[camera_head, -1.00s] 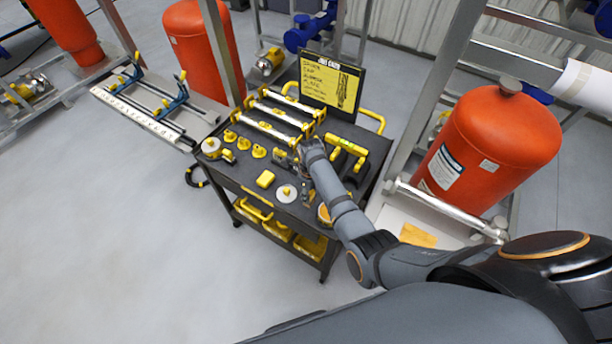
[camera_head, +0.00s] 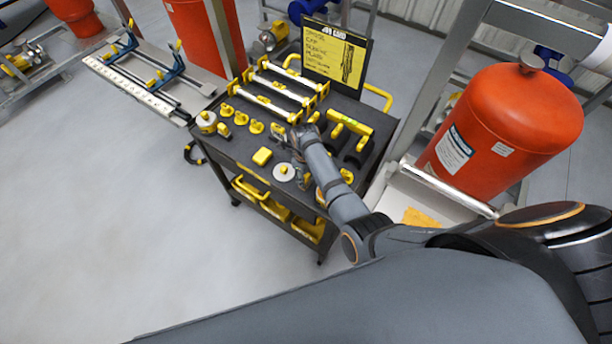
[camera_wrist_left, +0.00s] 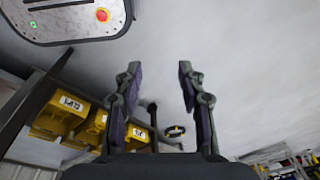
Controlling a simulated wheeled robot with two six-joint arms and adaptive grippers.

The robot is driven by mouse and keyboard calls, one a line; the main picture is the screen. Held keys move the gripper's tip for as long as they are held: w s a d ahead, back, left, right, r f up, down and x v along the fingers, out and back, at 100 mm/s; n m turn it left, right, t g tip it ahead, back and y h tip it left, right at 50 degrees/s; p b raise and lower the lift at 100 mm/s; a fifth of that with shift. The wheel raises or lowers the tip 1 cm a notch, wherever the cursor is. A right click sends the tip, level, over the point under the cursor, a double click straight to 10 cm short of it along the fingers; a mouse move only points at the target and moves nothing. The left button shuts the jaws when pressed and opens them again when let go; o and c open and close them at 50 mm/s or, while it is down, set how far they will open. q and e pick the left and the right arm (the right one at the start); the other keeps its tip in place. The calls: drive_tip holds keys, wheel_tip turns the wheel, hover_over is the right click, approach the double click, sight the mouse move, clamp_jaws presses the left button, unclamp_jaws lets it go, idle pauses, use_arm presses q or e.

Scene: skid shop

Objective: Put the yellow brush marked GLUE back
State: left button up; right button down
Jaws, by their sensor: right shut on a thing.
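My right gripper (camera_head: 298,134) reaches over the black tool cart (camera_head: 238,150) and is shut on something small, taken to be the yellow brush. The fingers and wrist mostly hide it, and no GLUE lettering can be read. The gripper is at the near end of the yellow-ended bars, left of a yellow-topped tool. My left gripper (camera_wrist_left: 160,85) is open and empty in the left wrist view, above bare floor beside the cart. It is not in the head view.
Yellow knobs (camera_head: 256,127), a yellow block (camera_head: 262,157) and a white disc (camera_head: 284,172) sit on the cart top. A black sign board (camera_head: 336,55) stands at its back. An orange tank (camera_head: 505,125) stands right. Yellow bins (camera_wrist_left: 60,115) are on the lower shelf.

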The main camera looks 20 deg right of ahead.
drive_tip(key=c, duration=1.2)
unclamp_jaws()
drive_tip(key=shift+a+f, duration=0.1)
drive_tip(key=shift+f, duration=0.05)
drive_tip(key=shift+o, duration=1.3)
drive_tip(key=shift+w, duration=0.1)
use_arm(q)
drive_tip(key=shift+s+a+f, duration=0.1)
drive_tip(key=shift+s+a, duration=0.15)
drive_tip(key=shift+s, duration=0.35)
drive_tip(key=shift+s+a, duration=0.25)
drive_tip(key=shift+s, duration=0.35)
use_arm(e)
drive_tip(key=shift+d, duration=0.2)
use_arm(q)
drive_tip(key=shift+w, duration=0.1)
use_arm(e)
drive_tip(key=shift+a+r, duration=0.1)
drive_tip(key=shift+r, duration=0.1)
wheel_tip(320, 180, up, 7)
drive_tip(key=p, duration=0.6)
use_arm(q)
drive_tip(key=shift+w+r+b, duration=0.15)
drive_tip(key=shift+r+b, duration=0.05)
drive_tip(key=shift+r, duration=1.1)
drive_tip(key=shift+w+r+b, duration=0.1)
drive_tip(key=shift+r+b, duration=0.1)
drive_tip(key=shift+r, duration=1.05)
use_arm(e)
drive_tip(key=shift+r, duration=2.55)
